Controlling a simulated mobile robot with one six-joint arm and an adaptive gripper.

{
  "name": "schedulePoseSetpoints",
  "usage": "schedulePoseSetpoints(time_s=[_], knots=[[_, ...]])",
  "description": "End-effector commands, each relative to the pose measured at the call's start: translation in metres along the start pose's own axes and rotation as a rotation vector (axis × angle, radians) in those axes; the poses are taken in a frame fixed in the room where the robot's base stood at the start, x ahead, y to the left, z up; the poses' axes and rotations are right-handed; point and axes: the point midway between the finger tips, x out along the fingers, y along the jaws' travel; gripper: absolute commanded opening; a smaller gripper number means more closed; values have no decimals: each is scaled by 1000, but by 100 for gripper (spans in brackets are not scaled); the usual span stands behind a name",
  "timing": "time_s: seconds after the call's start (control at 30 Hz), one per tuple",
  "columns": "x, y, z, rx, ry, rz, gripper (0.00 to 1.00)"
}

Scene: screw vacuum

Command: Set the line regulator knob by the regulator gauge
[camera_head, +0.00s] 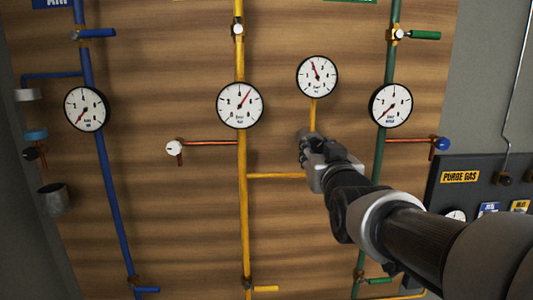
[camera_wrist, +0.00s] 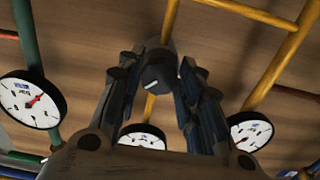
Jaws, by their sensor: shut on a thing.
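The line regulator knob (camera_wrist: 158,72) is a dark round knob with a white mark on its face, on a yellow branch pipe. My gripper (camera_wrist: 155,92) is shut on it, with a finger on each side. In the head view my gripper (camera_head: 310,142) covers most of the knob, at the lower end of the short yellow pipe. The regulator gauge (camera_head: 317,76) is a white dial just above the knob. Its red needle points up and slightly left; the numbers are too small to read surely. In the wrist view this gauge (camera_wrist: 142,137) is partly hidden by my gripper.
Yellow (camera_head: 242,200), green (camera_head: 391,55) and blue (camera_head: 110,190) pipes run down the wooden panel. Other gauges sit on yellow (camera_head: 240,105), green (camera_head: 391,105) and blue (camera_head: 87,109). A purge gas panel (camera_head: 440,190) stands at right, near my arm.

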Motion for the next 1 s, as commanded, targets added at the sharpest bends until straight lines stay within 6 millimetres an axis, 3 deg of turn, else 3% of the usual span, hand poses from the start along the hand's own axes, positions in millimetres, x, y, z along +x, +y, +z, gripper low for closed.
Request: schedulePoseSetpoints(time_s=[1.0], knots=[[0,-3,1,869,2,-2,10]])
